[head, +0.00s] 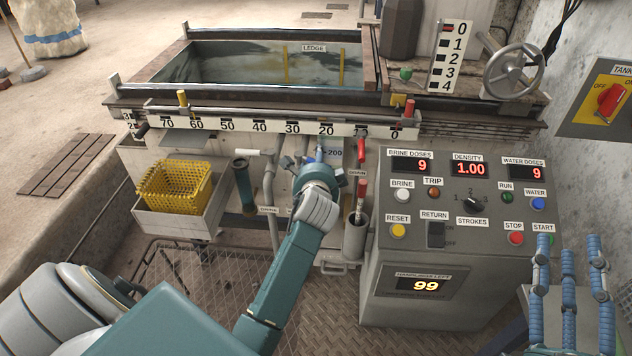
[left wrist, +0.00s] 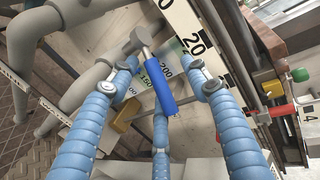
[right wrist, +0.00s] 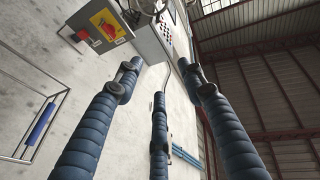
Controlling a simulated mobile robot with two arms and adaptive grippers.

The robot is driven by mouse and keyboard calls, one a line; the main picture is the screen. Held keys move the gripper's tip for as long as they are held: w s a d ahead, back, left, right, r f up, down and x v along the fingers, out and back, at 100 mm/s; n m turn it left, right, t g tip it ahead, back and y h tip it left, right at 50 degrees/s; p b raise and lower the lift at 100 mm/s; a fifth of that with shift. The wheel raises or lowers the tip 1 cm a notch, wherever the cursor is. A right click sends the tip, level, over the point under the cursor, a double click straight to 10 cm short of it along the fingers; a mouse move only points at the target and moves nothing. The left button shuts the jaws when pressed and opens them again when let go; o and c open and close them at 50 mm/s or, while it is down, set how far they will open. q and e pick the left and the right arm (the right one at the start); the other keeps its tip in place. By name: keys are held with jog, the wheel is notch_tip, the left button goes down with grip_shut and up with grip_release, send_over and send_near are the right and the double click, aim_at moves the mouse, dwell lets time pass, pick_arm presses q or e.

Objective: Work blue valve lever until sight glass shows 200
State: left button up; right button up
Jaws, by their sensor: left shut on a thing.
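The blue valve lever (left wrist: 165,92) has a blue sleeve on a grey metal head and sits between the fingers of my left gripper (left wrist: 160,85). In the head view my left gripper (head: 318,160) is at the panel below the ruler, shut on the lever, and mostly hides it. The sight glass scale (left wrist: 148,80) is right behind the lever, with marks 200, 150 and 80. Its 200 label (head: 335,153) also shows in the head view. The liquid level cannot be read. My right gripper (head: 568,250) is open and empty at the lower right.
A control panel (head: 455,260) stands to the right, with brine doses 9, density 1.00 and water doses 9. A red-handled lever (head: 361,190) is close right of my left gripper. A yellow basket (head: 174,188) is at left. The water trough (head: 265,62) lies behind the ruler.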

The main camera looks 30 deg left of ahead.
pick_arm(q)
jog(key=shift+s+d+r+p, duration=0.1)
jog(key=shift+d+r+p, duration=0.1)
jog(key=shift+r, duration=0.35)
jog(key=shift+d+r+p, duration=0.15)
jog(key=shift+d+r, duration=0.05)
jog(key=shift+r, duration=0.35)
pick_arm(e)
jog(key=shift+s+d+f+g+h+p, duration=0.95)
jog(key=shift+f+g, duration=1.45)
jog(key=shift+f, duration=2.3)
jog(key=shift+s+d+f+g+h+p, duration=0.55)
jog(key=shift+s+d+f+g, duration=0.65)
jog(key=shift+f+g, duration=2.35)
pick_arm(q)
jog(key=s+f+p+v, duration=0.1)
jog(key=f+p+v, duration=0.1)
jog(key=v, duration=0.8)
jog(key=shift+p, duration=0.35)
pick_arm(e)
jog(key=s+d+f+g+h, duration=0.1)
jog(key=s+d+f+g, duration=0.1)
jog(key=s+f, duration=0.3)
jog(key=s+d+f+g+h, duration=0.1)
jog(key=s+f, duration=0.4)
jog(key=s, duration=0.5)
jog(key=shift+s+d+f+m+g, duration=0.25)
jog(key=shift+d+m+g, duration=0.25)
jog(key=shift+g, duration=0.75)
